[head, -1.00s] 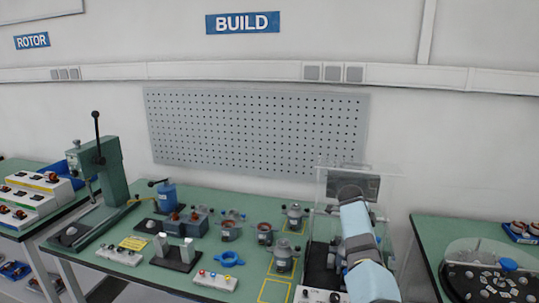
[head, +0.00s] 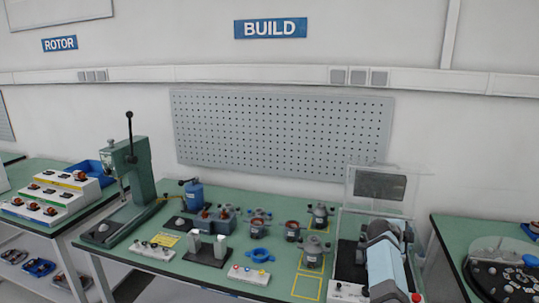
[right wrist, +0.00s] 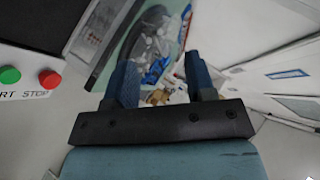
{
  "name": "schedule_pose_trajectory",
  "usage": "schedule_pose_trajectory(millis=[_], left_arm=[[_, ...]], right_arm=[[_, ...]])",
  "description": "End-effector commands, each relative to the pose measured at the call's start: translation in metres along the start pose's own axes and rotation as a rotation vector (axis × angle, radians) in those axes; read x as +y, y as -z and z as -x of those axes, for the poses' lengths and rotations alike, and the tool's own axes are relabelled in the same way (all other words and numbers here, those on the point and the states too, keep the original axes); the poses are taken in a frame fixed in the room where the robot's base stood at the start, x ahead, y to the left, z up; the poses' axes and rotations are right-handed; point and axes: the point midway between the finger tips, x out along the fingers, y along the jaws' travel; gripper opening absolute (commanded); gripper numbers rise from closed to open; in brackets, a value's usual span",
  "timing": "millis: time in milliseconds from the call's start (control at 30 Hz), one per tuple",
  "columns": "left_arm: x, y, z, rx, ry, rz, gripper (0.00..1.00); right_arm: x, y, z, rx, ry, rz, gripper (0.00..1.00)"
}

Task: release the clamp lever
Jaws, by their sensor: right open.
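I cannot make out the clamp lever in either view. The test station with a raised clear guard (head: 408,181) stands at the right end of the green build table; my right arm covers much of it. My right gripper (right wrist: 162,78) shows in the right wrist view with its two blue fingers apart and nothing between them. Beyond the fingers are blurred parts that I cannot identify. A green START button (right wrist: 10,75) and a red STOP button (right wrist: 49,78) are left of the gripper. My left gripper is not in view.
The green build table (head: 225,284) holds a lever press (head: 143,165), a blue canister (head: 193,195), several motor housings and a white button box (head: 248,275). Another green table (head: 455,228) with a round dark fixture (head: 500,278) stands at the right, across a gap.

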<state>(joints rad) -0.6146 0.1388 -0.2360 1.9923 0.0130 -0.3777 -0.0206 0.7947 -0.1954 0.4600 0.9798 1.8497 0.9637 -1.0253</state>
Motion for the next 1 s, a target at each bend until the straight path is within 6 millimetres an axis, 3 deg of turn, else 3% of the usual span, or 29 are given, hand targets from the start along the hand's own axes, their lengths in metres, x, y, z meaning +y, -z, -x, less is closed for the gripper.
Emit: schedule_pose_trajectory(millis=[67, 167, 267, 367, 467, 667, 800, 900, 1000], left_arm=[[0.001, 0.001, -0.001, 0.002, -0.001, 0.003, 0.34], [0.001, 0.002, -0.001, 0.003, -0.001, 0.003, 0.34], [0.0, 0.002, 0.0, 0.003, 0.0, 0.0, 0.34], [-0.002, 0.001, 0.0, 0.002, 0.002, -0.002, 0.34], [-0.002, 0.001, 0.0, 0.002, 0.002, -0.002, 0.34], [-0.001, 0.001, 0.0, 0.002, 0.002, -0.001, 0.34], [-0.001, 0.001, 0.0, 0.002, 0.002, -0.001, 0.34], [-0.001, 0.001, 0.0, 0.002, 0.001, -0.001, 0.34], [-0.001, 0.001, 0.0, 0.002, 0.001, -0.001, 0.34]], right_arm=[[0.001, 0.025, -0.008, 0.043, 0.175, 0.024, 0.5], [-0.004, 0.052, 0.0, 0.063, 0.439, 0.091, 0.5], [0.0, 0.067, 0.027, 0.021, 0.719, 0.222, 0.5], [0.019, 0.066, 0.069, -0.081, 0.955, 0.406, 0.5], [0.058, 0.056, 0.115, -0.234, 1.121, 0.629, 0.5], [0.18, 0.049, 0.199, -0.605, 1.199, 1.131, 0.5], [0.27, 0.074, 0.244, -0.827, 1.065, 1.449, 0.5], [0.315, 0.1, 0.266, -0.924, 0.936, 1.605, 0.5], [0.346, 0.124, 0.281, -0.983, 0.819, 1.713, 0.5]])
